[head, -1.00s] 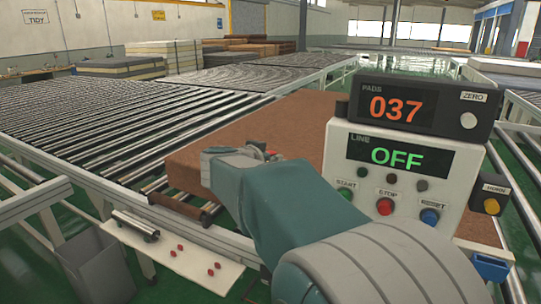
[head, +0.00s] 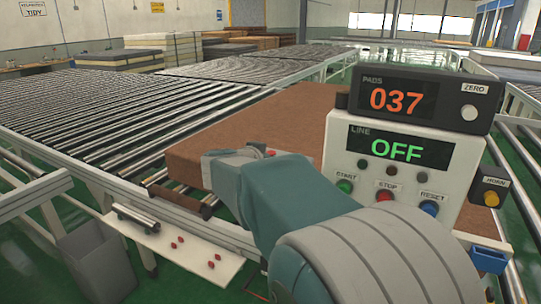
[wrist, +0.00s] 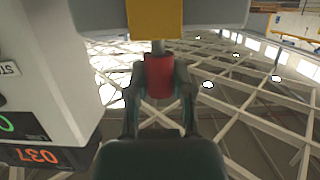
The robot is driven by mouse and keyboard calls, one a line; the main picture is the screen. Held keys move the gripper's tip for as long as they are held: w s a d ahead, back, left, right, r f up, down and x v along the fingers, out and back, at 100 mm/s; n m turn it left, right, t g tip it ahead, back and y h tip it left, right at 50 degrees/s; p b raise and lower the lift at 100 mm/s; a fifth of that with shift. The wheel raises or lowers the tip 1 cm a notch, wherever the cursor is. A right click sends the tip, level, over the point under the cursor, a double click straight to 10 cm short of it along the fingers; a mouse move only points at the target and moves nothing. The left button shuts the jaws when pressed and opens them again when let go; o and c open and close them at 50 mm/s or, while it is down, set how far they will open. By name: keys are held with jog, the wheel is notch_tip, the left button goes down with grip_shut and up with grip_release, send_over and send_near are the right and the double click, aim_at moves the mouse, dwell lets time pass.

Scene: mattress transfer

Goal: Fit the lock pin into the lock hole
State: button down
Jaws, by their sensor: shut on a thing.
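The lock pin shows in the wrist view as a red grip (wrist: 159,78) with a thin grey shank (wrist: 157,47). My gripper (wrist: 160,82) is shut on the red grip, one dark finger on each side. The shank points at a yellow block (wrist: 155,18) at the top of the wrist view and meets its edge there. The lock hole is hidden, and I cannot tell whether the shank is inside it or only in front of it. In the head view my gripper (head: 238,157) is over the brown slab, with only a speck of red showing.
The control box (head: 385,165) with its PADS display (head: 390,99) stands close on the right of my arm. A brown slab (head: 285,120) lies behind my gripper. A white shelf (head: 200,258) with several small red pieces and a grey bin (head: 97,262) are at lower left.

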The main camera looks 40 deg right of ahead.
jog(key=shift+f, duration=0.6)
jog(key=shift+c, duration=2.1)
grip_release()
jog(key=v, duration=1.2)
